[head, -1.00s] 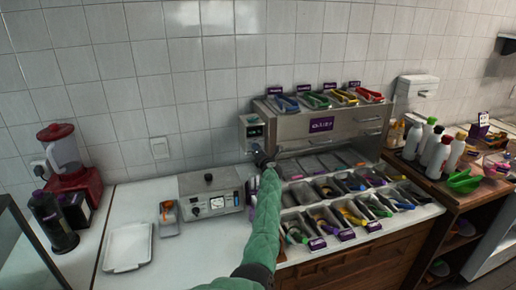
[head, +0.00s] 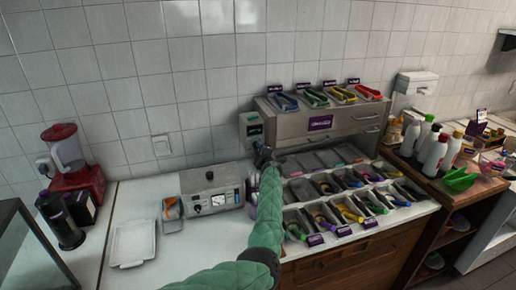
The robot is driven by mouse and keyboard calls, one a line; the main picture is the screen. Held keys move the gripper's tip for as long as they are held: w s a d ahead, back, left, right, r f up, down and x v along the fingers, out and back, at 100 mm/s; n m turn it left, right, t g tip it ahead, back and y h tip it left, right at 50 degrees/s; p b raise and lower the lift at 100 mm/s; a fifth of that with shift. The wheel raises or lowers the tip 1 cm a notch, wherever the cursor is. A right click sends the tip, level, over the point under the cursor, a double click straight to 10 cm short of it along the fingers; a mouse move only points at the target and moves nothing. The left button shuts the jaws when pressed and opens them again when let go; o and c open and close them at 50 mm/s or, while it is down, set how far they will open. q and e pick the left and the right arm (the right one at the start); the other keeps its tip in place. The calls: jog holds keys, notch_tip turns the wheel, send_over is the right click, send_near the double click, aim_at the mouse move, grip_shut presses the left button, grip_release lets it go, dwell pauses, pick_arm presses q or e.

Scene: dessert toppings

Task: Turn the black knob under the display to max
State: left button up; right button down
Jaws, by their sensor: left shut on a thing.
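A small grey control box (head: 244,142) with a lit green display (head: 254,129) is mounted at the left end of the steel topping station. My left gripper (head: 263,155), dark at the end of a green padded sleeve, is right below the display. It is shut on the black knob there; the gripper hides the knob, so its angle cannot be read. My right gripper is out of view.
Topping bins with scoops (head: 350,213) lie right of my arm. A red blender (head: 72,160) stands far left.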

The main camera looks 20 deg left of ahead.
pick_arm(q)
jog(key=m, duration=0.5)
jog(key=shift+d+m, duration=0.1)
jog(key=shift+m, duration=0.2)
jog(key=m, duration=0.4)
jog(key=shift+f+m, duration=0.1)
jog(key=shift+m, duration=0.6)
jog(key=o, duration=1)
jog(key=shift+c, duration=0.2)
